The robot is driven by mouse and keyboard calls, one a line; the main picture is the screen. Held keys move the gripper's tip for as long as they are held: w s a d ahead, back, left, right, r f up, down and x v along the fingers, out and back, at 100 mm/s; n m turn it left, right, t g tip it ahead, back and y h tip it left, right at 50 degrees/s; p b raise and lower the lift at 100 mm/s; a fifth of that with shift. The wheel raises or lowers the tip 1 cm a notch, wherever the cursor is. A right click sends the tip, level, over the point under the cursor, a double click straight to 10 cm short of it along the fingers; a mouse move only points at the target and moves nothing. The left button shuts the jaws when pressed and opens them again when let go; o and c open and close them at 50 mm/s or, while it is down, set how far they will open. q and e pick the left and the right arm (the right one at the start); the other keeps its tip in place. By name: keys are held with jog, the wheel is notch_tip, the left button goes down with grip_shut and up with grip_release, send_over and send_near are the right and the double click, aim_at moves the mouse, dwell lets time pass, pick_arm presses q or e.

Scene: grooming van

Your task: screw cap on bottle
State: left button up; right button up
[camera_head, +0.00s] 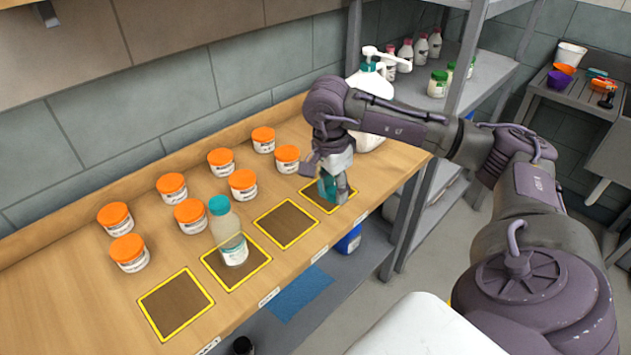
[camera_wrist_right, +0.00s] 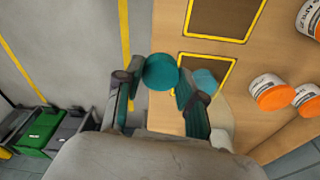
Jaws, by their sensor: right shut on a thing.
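My right gripper (camera_head: 333,188) is low over the rightmost yellow-edged mat (camera_head: 312,204) on the wooden counter. In the right wrist view, its two fingers (camera_wrist_right: 158,88) are shut on a round teal cap (camera_wrist_right: 161,70). I cannot tell whether anything is under this cap. A second teal patch (camera_wrist_right: 205,80) shows beyond one finger, partly covered. A clear bottle (camera_head: 231,243) with a teal cap on top (camera_head: 219,205) stands upright on another mat, to the left of my right gripper. My left gripper is not in view.
Several orange-lidded jars (camera_head: 171,186) stand along the back of the counter. A white pump bottle (camera_head: 372,85) is behind my right arm. Two mats (camera_head: 176,304) (camera_head: 286,224) are empty. A grey shelf (camera_head: 430,100) holds small bottles to the right.

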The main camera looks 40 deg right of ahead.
jog(key=shift+s+d+r, duration=0.15)
jog(key=shift+s+d, duration=0.05)
jog(key=shift+s, duration=0.05)
jog(key=shift+a+n, duration=0.3)
jog(key=shift+a, duration=0.1)
jog(key=s+a+f+n, duration=0.1)
jog(key=s+a+n, duration=0.2)
jog(key=a+n, duration=0.6)
jog(key=s+a+f+n+t+y, duration=0.1)
jog(key=s+a+n, duration=0.2)
jog(key=a+n, duration=0.6)
jog(key=shift+a+f+n+t, duration=0.2)
jog(key=shift+a+n+t, duration=0.15)
jog(key=shift+a, duration=0.7)
